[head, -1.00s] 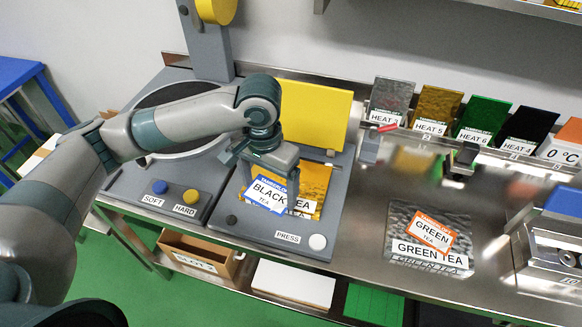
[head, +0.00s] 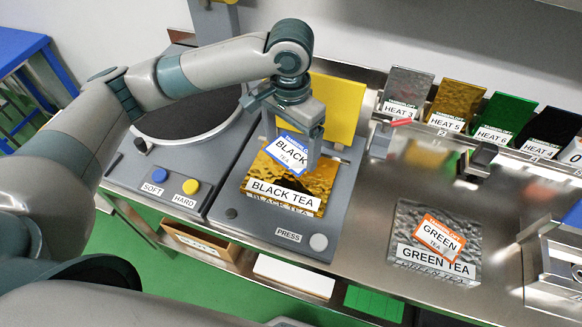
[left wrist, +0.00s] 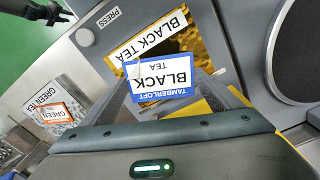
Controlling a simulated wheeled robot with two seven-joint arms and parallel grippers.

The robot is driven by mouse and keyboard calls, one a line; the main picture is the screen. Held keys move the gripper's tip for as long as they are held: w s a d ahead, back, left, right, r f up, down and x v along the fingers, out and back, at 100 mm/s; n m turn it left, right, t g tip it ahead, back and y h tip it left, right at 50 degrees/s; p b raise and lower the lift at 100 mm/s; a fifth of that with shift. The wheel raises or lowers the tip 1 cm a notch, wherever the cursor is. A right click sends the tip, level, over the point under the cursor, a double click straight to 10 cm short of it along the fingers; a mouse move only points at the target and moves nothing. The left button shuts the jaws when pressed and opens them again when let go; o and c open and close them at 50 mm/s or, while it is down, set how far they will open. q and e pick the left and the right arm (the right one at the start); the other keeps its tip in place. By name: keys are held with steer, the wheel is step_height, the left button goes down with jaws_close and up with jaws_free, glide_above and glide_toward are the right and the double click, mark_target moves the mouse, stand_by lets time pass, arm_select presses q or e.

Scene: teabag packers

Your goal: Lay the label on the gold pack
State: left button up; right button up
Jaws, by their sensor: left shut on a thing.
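The gold pack (head: 318,183) lies on the grey press plate, with a white strip reading BLACK TEA along its near edge. The blue-bordered BLACK TEA label (head: 290,154) is in my left gripper (head: 296,148), which is shut on it over the far part of the pack. The left wrist view also shows the label (left wrist: 162,80) between the fingers and in front of the gold pack (left wrist: 207,52). Whether the label touches the pack I cannot tell. Something dark that may be my right gripper shows at the top left of the wrist view, its jaws unclear.
A yellow upright panel (head: 340,100) stands just behind the gold pack. A silver pack (head: 408,225) with an orange GREEN TEA label lies to the right. HEAT sample cards (head: 447,103) stand along the back. SOFT, HARD and PRESS buttons (head: 318,242) are in front. Bare steel lies between press and silver pack.

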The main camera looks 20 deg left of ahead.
mark_target(290, 176)
arm_select(q)
step_height(290, 176, down, 4)
steer(key=shift+s+r+p, duration=0.1)
steer(key=shift+p, duration=0.35)
steer(key=shift+f, duration=0.4)
arm_select(e)
steer(key=shift+w+r, duration=0.5)
steer(key=shift+r, duration=0.05)
steer(key=shift+s, duration=0.1)
arm_select(q)
steer(key=shift+f+p, duration=0.5)
steer(key=shift+f, duration=1.35)
arm_select(e)
steer(key=shift+r, duration=0.5)
arm_select(q)
steer(key=shift+s+f, duration=0.1)
steer(key=shift+f, duration=0.1)
arm_select(e)
steer(key=shift+a, duration=0.1)
